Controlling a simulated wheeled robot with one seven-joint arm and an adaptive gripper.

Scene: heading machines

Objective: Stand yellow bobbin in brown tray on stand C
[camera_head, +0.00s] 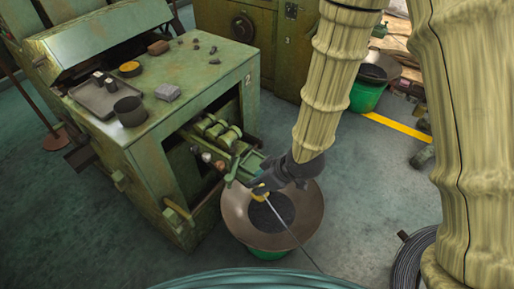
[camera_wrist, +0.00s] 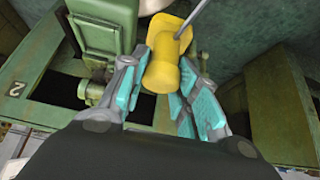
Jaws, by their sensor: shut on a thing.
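My gripper (camera_head: 268,184) is shut on a yellow thing (camera_head: 260,189), which I take to be the yellow bobbin. In the wrist view the yellow bobbin (camera_wrist: 163,72) sits between the two teal-padded fingers of my gripper (camera_wrist: 166,85). It has a rounded near end and a wider far end. A thin grey rod or wire runs away from the far end. In the head view the gripper is beside the green machine's front, above the rim of a wide brown bowl. I cannot make out a brown tray or a stand marked C.
The green machine (camera_head: 190,105) marked 2 carries a grey tray (camera_head: 85,99), a dark cup (camera_head: 130,111), a yellow-orange round tin (camera_head: 129,69) and small parts. The brown bowl (camera_head: 233,213) stands on a green base. A wire coil (camera_head: 409,266) lies at right. Grey floor is open between.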

